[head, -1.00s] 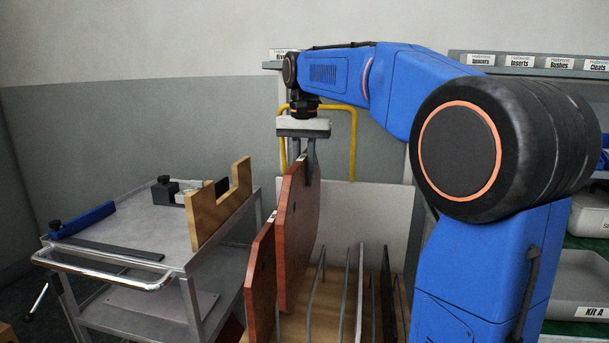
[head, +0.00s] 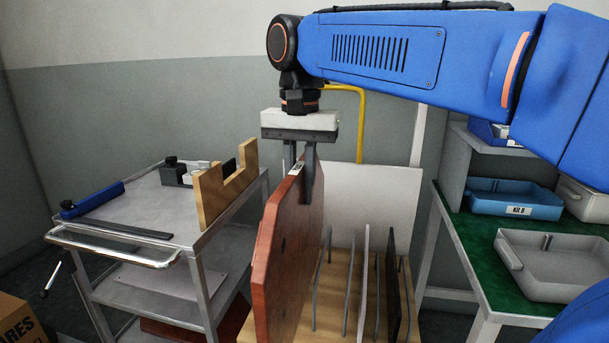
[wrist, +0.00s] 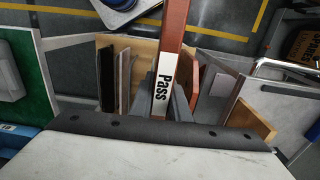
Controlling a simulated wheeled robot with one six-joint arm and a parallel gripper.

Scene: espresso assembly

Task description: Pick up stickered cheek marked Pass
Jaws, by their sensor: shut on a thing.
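The red-brown cheek (head: 284,245) stands upright as a large panel below my gripper (head: 301,186) in the head view. My gripper is shut on its top edge, one finger on each side. In the wrist view the white sticker on the cheek's edge (wrist: 173,32) reads "Pass", between my fingers (wrist: 166,100). A second reddish panel (wrist: 193,84) stands just right of it in the wrist view. The held cheek's lower end is cut off in the head view, so I cannot tell whether it clears the rack.
A wooden rack (head: 325,323) with upright dividers and thin panels is right of the cheek. A grey trolley (head: 150,215) with a notched wooden block (head: 222,193) stands left. A green-topped bench (head: 470,240) with a grey tray (head: 553,262) and blue Kit B tray (head: 513,201) is right.

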